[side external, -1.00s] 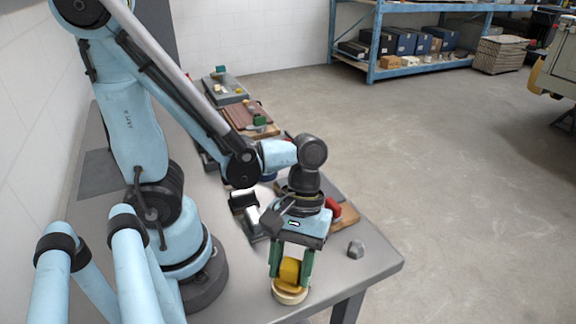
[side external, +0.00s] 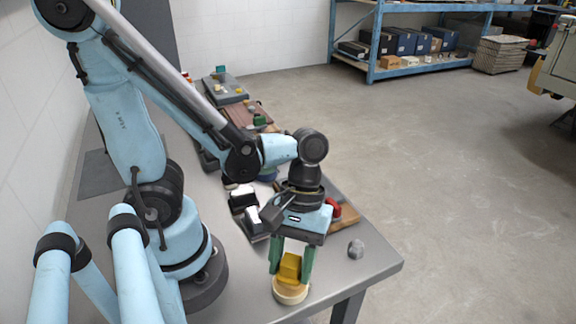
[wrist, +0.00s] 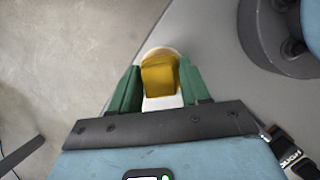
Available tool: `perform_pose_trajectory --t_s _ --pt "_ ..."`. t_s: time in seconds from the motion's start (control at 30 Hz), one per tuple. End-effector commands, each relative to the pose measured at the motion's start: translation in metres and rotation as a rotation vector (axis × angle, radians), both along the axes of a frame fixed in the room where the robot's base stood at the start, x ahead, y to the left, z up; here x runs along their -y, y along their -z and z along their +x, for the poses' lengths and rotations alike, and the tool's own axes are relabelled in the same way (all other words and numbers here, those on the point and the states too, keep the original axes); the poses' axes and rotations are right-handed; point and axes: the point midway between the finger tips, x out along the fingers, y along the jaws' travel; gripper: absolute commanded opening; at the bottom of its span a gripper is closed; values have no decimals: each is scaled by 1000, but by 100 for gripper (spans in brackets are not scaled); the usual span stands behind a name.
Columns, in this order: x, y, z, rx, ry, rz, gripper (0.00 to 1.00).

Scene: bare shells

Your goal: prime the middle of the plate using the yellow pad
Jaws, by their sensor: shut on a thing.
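My gripper (side external: 291,264) is shut on the yellow pad (side external: 289,268), which sits between its two green fingers. The pad is just above a round cream dish (side external: 290,293) near the table's front edge; I cannot tell whether it still touches it. In the wrist view the yellow pad (wrist: 160,76) is between the fingers, with a pale rim of the dish (wrist: 161,50) beyond it and a white surface on the near side. I cannot pick out the plate for certain; my arm and gripper hide part of the table behind.
A dark block with a white part (side external: 251,216) stands left of my gripper. Several trays and boards line the table farther back. The table's front right corner is bare.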

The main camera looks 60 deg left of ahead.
Motion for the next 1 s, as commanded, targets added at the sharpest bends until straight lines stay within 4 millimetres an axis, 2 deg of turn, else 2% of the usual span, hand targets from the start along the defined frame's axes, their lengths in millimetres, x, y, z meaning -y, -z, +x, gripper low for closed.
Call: perform_pose_trajectory --t_s 0.7,1.0 --pt "0 -52 0 -2 0 -1 22" --pt "0 -60 -1 -2 0 -1 22"
